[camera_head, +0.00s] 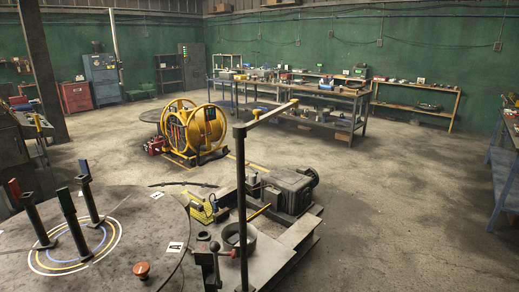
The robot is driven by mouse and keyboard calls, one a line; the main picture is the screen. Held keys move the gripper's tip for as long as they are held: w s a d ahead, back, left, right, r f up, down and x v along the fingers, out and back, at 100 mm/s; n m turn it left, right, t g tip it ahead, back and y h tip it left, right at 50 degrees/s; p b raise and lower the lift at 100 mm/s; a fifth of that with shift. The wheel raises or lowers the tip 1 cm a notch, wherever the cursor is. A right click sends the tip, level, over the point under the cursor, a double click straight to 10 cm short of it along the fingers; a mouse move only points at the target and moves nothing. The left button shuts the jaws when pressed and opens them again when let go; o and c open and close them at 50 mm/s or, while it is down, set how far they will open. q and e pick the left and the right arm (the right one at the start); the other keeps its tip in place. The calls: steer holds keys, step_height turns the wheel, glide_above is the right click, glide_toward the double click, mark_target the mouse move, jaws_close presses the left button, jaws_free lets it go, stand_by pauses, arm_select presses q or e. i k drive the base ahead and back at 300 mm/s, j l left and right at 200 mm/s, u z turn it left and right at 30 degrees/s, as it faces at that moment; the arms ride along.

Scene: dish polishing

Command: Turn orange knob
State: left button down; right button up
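An orange-red knob (142,269) with a rounded cap sits near the front edge of the round dark table (130,215) at the lower left. It looks upright and nothing touches it.
Three dark posts with red (14,188), green (66,201) and blue (84,168) tops stand on the table's painted rings. A tall metal post with a yellow-tipped arm (270,114) rises beside a motor (290,190). Floor at right is clear.

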mark_target(141, 270)
steer(key=u, duration=1.4)
